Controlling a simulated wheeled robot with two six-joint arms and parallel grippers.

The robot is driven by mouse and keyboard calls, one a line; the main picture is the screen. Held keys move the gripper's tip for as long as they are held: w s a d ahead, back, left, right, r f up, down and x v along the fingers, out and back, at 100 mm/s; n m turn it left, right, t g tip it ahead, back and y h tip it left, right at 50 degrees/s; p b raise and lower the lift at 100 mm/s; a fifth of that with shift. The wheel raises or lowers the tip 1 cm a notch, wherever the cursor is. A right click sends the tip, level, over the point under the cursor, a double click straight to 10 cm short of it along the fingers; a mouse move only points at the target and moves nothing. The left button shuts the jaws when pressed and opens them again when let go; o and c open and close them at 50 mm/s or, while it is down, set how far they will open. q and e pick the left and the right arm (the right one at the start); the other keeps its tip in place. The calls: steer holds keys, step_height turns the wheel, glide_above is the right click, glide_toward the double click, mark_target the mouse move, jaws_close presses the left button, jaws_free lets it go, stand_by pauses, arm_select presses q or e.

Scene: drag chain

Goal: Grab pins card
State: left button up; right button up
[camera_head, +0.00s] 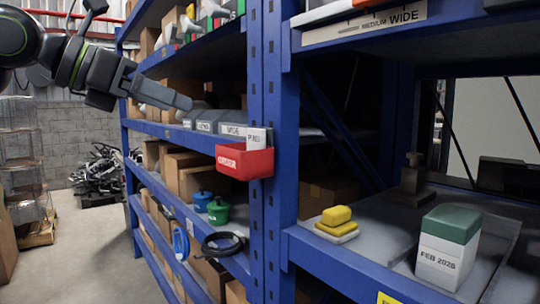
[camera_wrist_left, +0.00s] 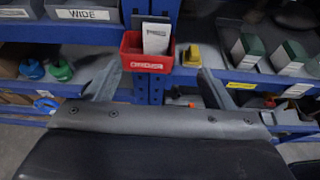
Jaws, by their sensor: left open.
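The pins card (camera_head: 258,138) is a white card with dark lettering, standing upright in a red bin (camera_head: 244,162) fixed at the blue shelf post. In the left wrist view the card (camera_wrist_left: 156,38) rises from the red bin (camera_wrist_left: 147,62), in front of a dark grey piece. My left gripper (camera_head: 178,98) is left of the bin and higher in the head view, apart from the card. In the left wrist view its two fingers (camera_wrist_left: 158,85) are spread wide with nothing between them, and the bin shows beyond the gap. My right gripper is not in view.
Blue shelf posts and shelf edges surround the bin. Grey labelled bins (camera_head: 208,121) stand left of it. Green (camera_head: 218,210) and blue pots and a black cable coil (camera_head: 222,244) are below. A yellow block (camera_head: 337,216) and a green-topped box (camera_head: 448,247) are on the right shelf.

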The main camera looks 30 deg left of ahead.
arm_select(q)
steer(key=p, duration=0.3)
glide_toward(254, 139)
steer(key=p+x, duration=0.2)
steer(key=p, duration=0.4)
steer(key=p+x, duration=0.2)
steer(key=p, duration=0.5)
steer(key=shift+w+d+r, duration=0.1)
steer(key=shift+d+r, duration=0.1)
steer(key=shift+w+f+p, duration=0.1)
steer(key=shift+f+p, duration=0.05)
steer(key=shift+p, duration=0.15)
steer(key=shift+w+d+f+p, duration=0.25)
steer(key=shift+w+p, duration=0.35)
steer(key=shift+p, duration=0.65)
steer(key=shift+p+x, duration=0.65)
steer(key=shift+x, duration=0.45)
steer(key=shift+a+f, duration=0.15)
steer(key=c, duration=1.1)
steer(key=shift+o, duration=0.2)
